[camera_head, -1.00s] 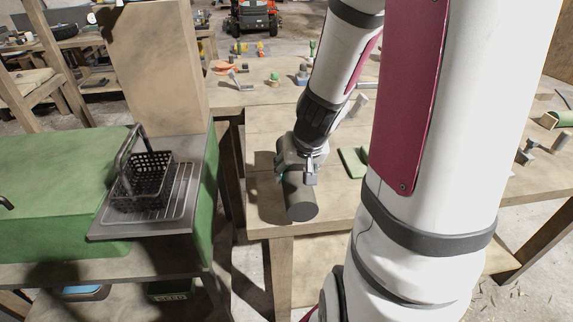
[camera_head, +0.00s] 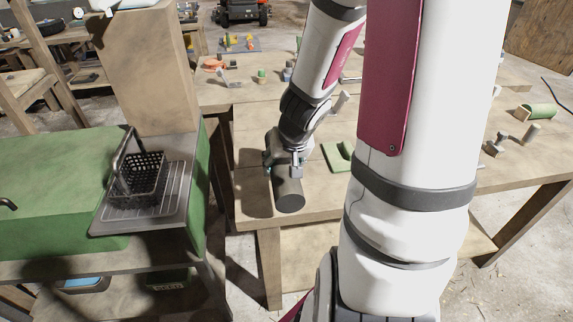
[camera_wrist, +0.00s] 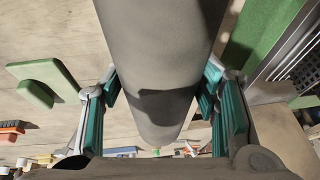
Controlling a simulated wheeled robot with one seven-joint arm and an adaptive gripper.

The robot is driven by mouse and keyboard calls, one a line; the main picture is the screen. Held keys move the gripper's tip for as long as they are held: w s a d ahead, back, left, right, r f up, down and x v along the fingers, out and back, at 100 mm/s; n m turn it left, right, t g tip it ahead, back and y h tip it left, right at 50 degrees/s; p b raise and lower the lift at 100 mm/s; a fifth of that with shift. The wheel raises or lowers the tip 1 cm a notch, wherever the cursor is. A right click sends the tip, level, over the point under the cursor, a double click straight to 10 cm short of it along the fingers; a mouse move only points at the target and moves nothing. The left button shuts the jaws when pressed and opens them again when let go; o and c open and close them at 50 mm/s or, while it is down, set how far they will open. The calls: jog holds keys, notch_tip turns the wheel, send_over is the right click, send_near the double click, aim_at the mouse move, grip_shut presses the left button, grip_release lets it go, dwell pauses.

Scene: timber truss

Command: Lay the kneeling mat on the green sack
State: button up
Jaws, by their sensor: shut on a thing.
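A dark grey rolled cylinder (camera_head: 289,195), which looks like the kneeling mat, is in my gripper (camera_head: 284,165). My gripper is shut on it over the front left part of the wooden table. In the wrist view the grey roll (camera_wrist: 160,60) lies between the two teal-padded fingers (camera_wrist: 160,105). I cannot make out a clear green sack. A large green block (camera_head: 60,185) stands at the left, and a small green cylinder (camera_head: 540,111) lies at the far right of the table.
A black basket (camera_head: 137,176) sits on a metal drainer (camera_head: 160,212) left of the table. A tall wooden box (camera_head: 150,75) stands behind it. A green float-like piece (camera_head: 338,158) lies on the wooden table (camera_head: 245,185), right of my gripper. Small tools lie farther back.

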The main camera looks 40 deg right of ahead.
jog(key=shift+r+p, duration=3.2)
jog(key=shift+p, duration=1.35)
